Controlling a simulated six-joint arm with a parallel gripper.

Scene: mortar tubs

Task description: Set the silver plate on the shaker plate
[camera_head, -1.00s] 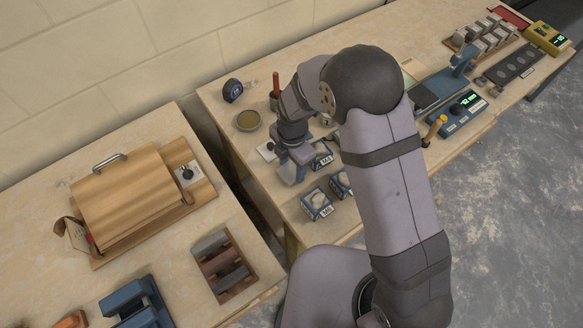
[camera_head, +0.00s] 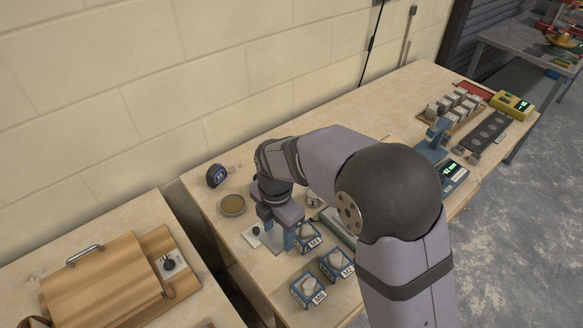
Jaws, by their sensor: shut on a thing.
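My gripper (camera_head: 284,236) points down over the near-left part of the far bench. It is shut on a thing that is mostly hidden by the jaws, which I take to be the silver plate. A flat, pale grey-blue surface (camera_head: 268,243) shows beneath and left of the jaws, beside a white panel with a black knob (camera_head: 255,233). I cannot tell whether this surface is the silver plate or the shaker plate, nor whether they touch.
Blue tubs labelled M4 (camera_head: 308,240), M2 (camera_head: 337,265) and M6 (camera_head: 309,290) stand close to the right. A round dish (camera_head: 232,205) and a tape measure (camera_head: 216,176) are behind left. A wooden box (camera_head: 105,285) is on the left bench.

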